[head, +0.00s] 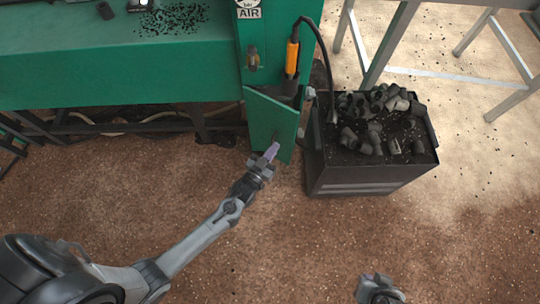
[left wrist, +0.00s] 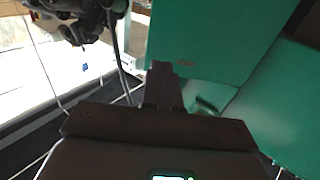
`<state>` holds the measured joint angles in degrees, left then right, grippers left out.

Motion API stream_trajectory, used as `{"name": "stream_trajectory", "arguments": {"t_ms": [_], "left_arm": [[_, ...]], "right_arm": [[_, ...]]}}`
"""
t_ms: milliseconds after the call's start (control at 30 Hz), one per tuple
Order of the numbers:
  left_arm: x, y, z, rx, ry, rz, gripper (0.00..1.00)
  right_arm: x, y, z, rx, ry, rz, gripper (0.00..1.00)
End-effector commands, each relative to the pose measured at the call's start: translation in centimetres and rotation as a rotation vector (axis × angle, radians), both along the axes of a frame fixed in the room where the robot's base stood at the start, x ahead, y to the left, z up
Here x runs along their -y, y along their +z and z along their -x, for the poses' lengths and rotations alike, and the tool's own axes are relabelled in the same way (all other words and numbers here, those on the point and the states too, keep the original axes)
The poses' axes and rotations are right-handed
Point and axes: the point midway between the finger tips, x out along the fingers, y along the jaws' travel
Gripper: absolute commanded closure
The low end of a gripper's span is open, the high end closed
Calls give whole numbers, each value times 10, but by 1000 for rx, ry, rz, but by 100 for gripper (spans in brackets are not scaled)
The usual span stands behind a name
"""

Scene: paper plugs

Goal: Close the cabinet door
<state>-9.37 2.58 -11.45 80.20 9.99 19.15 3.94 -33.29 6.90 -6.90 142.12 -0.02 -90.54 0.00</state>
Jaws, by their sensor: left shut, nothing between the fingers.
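The green cabinet door (head: 273,112) hangs low on the green cabinet (head: 254,35) in the head view and stands ajar, angled out from the front. My left gripper (head: 271,151) is shut and empty, with its fingertips at the door's lower part; I cannot tell whether they touch it. In the left wrist view the shut fingers (left wrist: 162,72) point at a green panel (left wrist: 215,40), which seems to be the door. A gap with a dark interior shows beside it. Part of my right gripper (head: 379,288) shows at the bottom edge; its fingers are unclear.
A black bin (head: 365,176) full of dark plugs stands just right of the door. An orange-handled tool (head: 292,57) with a black hose hangs on the cabinet. A green workbench (head: 120,60) is at left and a metal-legged table (head: 385,45) at right. The brown floor in front is clear.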

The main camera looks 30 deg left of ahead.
Motion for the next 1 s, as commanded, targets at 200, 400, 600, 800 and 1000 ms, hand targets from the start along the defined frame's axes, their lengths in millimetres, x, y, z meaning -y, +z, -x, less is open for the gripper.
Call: {"name": "stream_trajectory", "arguments": {"t_ms": [200, 400, 600, 800, 1000], "left_arm": [[2, -4, -43, 2, 0, 0, 100], [3, -4, -74, 2, -1, 0, 100], [4, -2, -92, 1, 0, 1, 100], [4, -1, -98, -1, 0, 1, 100], [4, 0, -98, -1, 0, 0, 100]], "right_arm": [[0, -25, 0, 0, 0, 0, 100], [0, -41, 0, 0, 0, 0, 100], [0, -51, 0, -1, 0, 0, 100], [0, -53, 0, -1, 0, 0, 100], [0, -52, 0, -1, 0, 0, 100]]}}
